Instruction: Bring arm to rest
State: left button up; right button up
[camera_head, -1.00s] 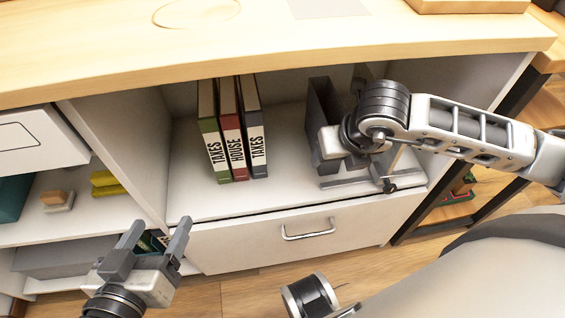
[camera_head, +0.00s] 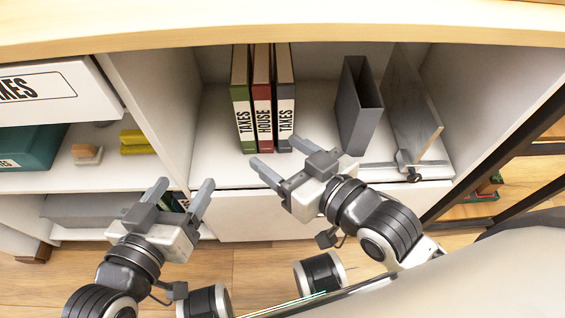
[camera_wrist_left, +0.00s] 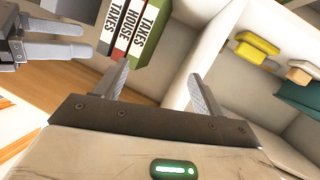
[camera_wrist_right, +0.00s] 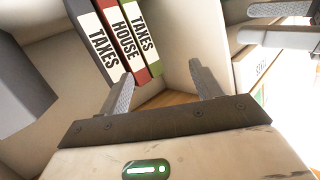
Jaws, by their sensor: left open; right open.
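My right gripper (camera_head: 292,164) is open and empty, in front of the cabinet's middle compartment. Its fingers point up and left below the binders, apart from them. My left gripper (camera_head: 183,192) is open and empty, lower left, in front of the cabinet divider. In the right wrist view the open fingers (camera_wrist_right: 163,85) have nothing between them. In the left wrist view the fingers (camera_wrist_left: 160,90) are also apart with nothing between. The other gripper shows at that view's left edge.
Green, red and grey binders (camera_head: 262,105) stand upright in the compartment. A grey file holder (camera_head: 358,106) and an upright panel (camera_head: 412,108) stand to their right. A white box (camera_head: 57,95), teal box (camera_head: 30,147) and yellow item (camera_head: 136,142) are on the left shelves. Open floor (camera_head: 262,275) lies below.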

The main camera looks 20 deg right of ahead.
jog(key=shift+s+a+f+m+g, duration=0.3)
jog(key=shift+s+f+g, duration=0.2)
jog(key=shift+f, duration=0.15)
pick_arm(q)
jog(key=shift+r, duration=0.1)
pick_arm(e)
jog(key=shift+r, duration=0.1)
pick_arm(q)
jog(key=s+a+r+g+y+p, duration=0.1)
jog(key=r+p, duration=0.4)
jog(key=p, duration=0.7)
jog(key=s+a+r+g+y+p, duration=0.1)
jog(key=a+r+p, duration=0.3)
jog(key=p, duration=0.8)
notch_tip(320, 180, up, 3)
jog(key=shift+a+f+n+y, duration=0.2)
jog(key=shift+a+n+y, duration=0.15)
jog(key=shift+y, duration=0.45)
pick_arm(e)
jog(key=s+d+r+g+h, duration=0.2)
jog(key=d+r, duration=0.3)
jog(key=r, duration=0.6)
jog(key=shift+d+r+m+h, duration=0.3)
jog(key=shift+d+m+h, duration=0.1)
jog(key=shift+h, duration=0.4)
